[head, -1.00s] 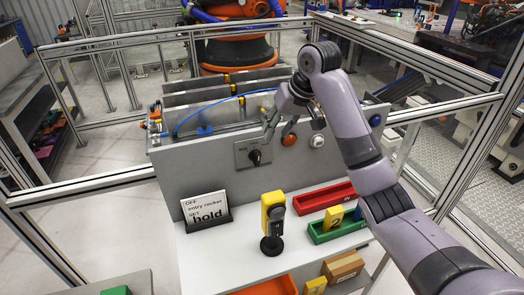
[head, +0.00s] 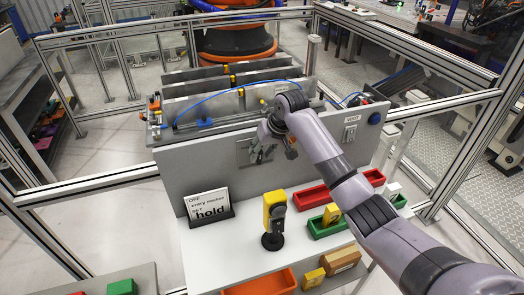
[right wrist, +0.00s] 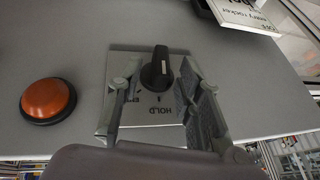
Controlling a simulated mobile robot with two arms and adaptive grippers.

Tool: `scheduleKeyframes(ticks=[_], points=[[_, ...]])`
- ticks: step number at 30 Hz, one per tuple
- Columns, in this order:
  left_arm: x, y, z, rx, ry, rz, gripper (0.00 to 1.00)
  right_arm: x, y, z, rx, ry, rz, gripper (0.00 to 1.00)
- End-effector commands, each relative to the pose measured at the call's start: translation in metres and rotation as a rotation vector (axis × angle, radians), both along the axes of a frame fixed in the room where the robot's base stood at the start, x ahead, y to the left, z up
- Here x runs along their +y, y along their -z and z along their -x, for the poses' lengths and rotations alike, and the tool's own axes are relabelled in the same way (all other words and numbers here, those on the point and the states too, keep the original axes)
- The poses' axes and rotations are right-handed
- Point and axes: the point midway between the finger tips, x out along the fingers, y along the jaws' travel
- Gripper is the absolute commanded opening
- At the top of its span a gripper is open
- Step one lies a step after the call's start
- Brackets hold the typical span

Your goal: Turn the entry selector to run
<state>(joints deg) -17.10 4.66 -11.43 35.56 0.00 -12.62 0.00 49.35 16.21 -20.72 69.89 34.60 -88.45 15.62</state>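The entry selector is a black knob (right wrist: 157,72) on a metal plate on the front of the grey panel. Its plate (head: 242,153) shows only partly in the head view, behind my right gripper (head: 260,152). In the right wrist view the word HOLD reads upside down on the plate, below the knob. My right gripper (right wrist: 160,88) is open there, one finger on each side of the knob with visible gaps. I cannot tell its depth to the knob exactly. A card (head: 207,206) reads "OFF entry rocker SET hold". My left gripper is not in view.
An orange push button (right wrist: 47,98) sits beside the selector. A rocker switch (head: 350,133) and a blue button (head: 374,118) are farther right on the panel. A yellow-and-black device (head: 274,215), red tray (head: 312,198) and green tray (head: 317,224) stand on the shelf below.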

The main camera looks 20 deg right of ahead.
Motion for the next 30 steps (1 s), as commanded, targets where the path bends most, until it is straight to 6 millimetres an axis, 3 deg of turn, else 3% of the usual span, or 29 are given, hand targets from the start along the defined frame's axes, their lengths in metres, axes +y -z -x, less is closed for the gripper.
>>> scheduleKeyframes(ticks=[15,30], points=[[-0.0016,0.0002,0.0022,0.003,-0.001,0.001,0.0,-0.0008,-0.0001,0.0001,0.0,0.002,0.0,0.0],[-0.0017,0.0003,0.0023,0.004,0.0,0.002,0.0,-0.0006,0.0007,0.0005,0.003,0.004,0.021,0.0]])
